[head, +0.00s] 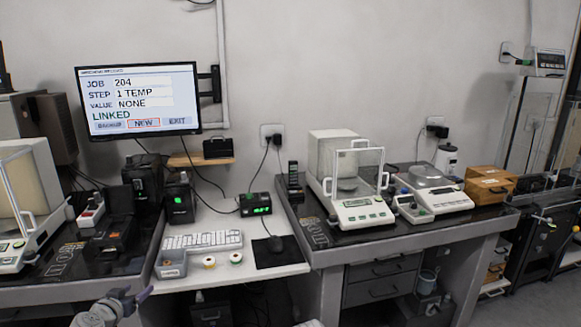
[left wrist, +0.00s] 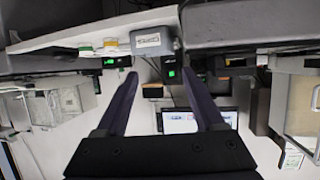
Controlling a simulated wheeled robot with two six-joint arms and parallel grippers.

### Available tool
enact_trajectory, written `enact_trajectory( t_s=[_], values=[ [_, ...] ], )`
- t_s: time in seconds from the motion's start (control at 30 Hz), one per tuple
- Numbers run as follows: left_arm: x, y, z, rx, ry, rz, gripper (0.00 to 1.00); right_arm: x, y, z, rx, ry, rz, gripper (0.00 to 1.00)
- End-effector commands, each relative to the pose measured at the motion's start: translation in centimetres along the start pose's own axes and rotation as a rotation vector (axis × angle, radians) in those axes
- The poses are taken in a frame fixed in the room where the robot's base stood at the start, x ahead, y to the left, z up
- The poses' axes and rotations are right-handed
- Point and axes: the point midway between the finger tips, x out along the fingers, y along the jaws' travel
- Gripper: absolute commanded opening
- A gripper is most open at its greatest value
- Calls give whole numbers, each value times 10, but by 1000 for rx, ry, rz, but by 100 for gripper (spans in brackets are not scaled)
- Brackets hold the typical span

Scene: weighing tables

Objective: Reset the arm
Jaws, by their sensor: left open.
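My left gripper (head: 138,300) is low at the left in the head view, in front of the desk's front edge. In the left wrist view (left wrist: 160,78) its two dark purple fingers stand wide apart with nothing between them. The wrist picture is upside down; beyond the fingers it shows the desk, the monitor and the wall. My right gripper does not show in either view.
A white desk (head: 215,275) holds a keyboard (head: 202,240), a mouse pad (head: 280,252) and small rolls. Dark-topped tables stand either side; the right one carries an enclosed balance (head: 363,213) and an open scale (head: 440,200). A monitor (head: 140,98) hangs behind.

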Motion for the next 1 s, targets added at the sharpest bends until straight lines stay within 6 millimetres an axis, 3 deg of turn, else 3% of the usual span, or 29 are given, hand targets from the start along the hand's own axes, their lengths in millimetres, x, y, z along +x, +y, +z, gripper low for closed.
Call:
enact_trajectory(
  t_s=[0.07, 0.37, 0.57, 0.77, 0.87, 1.0],
  values=[
    [0, 0, 0, 0, 0, 0, 70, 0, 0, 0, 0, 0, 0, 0],
    [8, 44, 11, 10, -68, 83, 70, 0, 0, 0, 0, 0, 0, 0],
    [13, 89, 25, 23, -148, 165, 70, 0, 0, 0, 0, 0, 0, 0],
    [12, 156, 52, 48, -291, 274, 70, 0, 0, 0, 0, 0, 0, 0],
    [4, 202, 74, 73, -405, 337, 70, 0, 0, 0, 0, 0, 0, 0],
    [-23, 274, 117, 134, -632, 404, 70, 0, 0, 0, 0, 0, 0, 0]
  ],
)
